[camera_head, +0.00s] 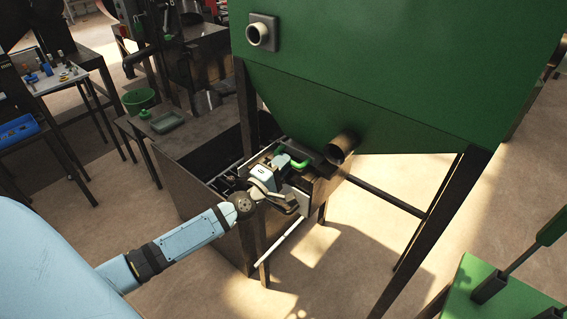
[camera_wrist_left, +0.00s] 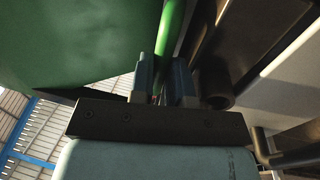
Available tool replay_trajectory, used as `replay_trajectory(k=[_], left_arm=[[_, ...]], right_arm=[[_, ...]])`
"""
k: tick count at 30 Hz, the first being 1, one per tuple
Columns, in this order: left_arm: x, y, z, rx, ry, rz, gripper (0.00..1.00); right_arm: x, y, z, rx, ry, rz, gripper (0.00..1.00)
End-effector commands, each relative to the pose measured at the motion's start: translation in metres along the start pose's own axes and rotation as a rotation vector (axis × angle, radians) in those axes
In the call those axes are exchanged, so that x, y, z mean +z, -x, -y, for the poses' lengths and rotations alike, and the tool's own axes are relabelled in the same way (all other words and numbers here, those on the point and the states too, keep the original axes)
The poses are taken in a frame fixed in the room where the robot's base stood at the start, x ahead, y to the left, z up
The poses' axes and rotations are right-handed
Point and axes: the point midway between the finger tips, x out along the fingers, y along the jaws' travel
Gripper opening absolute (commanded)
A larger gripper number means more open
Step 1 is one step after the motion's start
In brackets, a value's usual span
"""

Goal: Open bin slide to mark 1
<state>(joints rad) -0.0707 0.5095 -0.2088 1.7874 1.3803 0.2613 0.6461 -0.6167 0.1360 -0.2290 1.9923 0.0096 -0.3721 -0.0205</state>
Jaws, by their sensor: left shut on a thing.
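The green bin (camera_head: 390,75) is a large hopper on dark legs and fills the upper right of the head view. Below its narrow lower end is the slide, with a green handle (camera_head: 294,158). My left gripper (camera_head: 279,165) is at this handle. In the left wrist view the fingers (camera_wrist_left: 162,85) are shut on a green bar (camera_wrist_left: 172,35), which runs up between them. The slide's plate is mostly hidden by the gripper and wrist, and I cannot make out the marks. My right gripper is in neither view.
A dark pipe stub (camera_head: 342,148) sticks out right of the handle. Dark hopper legs (camera_head: 436,230) stand close by. Floor at lower middle is clear.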

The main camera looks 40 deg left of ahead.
Motion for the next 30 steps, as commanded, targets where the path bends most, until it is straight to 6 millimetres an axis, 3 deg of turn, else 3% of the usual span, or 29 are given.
replay_trajectory(k=[9, 19, 20, 21, 30], left_arm=[[0.0, 0.046, -0.007, -0.004, 0.0, 0.0, 0.0], [0.0, 0.048, -0.008, -0.002, 0.0, 0.0, 0.0], [0.0, 0.048, -0.008, -0.002, 0.0, 0.0, 0.21], [0.0, 0.048, -0.008, -0.002, 0.0, 0.0, 0.27], [0.0, 0.05, -0.008, -0.002, 0.0, 0.0, 0.27]], right_arm=[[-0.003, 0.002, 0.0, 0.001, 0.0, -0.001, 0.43], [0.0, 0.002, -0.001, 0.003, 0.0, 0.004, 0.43], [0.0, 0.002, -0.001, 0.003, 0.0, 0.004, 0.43], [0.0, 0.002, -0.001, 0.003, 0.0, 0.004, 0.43], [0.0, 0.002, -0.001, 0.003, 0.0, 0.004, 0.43]])
